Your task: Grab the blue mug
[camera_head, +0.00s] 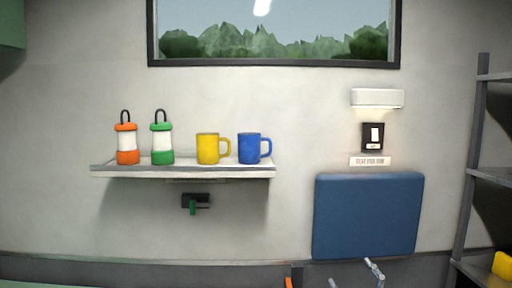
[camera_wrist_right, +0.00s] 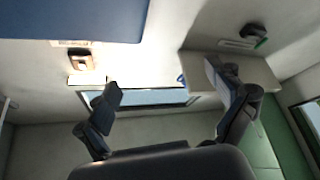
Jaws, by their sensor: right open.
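The blue mug (camera_head: 249,148) stands upright at the right end of the wall shelf (camera_head: 190,172), its handle pointing right. A yellow mug (camera_head: 208,148) stands just left of it. My right gripper (camera_head: 354,273) shows at the bottom of the head view, low in front of the blue wall panel, well below and right of the mug. In the wrist view my right gripper (camera_wrist_right: 162,82) has its fingers spread, with nothing between them. A small blue bit at the shelf's edge (camera_wrist_right: 181,79) there may be the mug; too little shows to tell. My left gripper is not in view.
An orange lantern (camera_head: 127,145) and a green lantern (camera_head: 162,145) stand left on the shelf. A dark bracket with a green part (camera_head: 194,203) is below it. A padded blue panel (camera_head: 368,215) is on the wall. A rack (camera_head: 480,180) stands at right.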

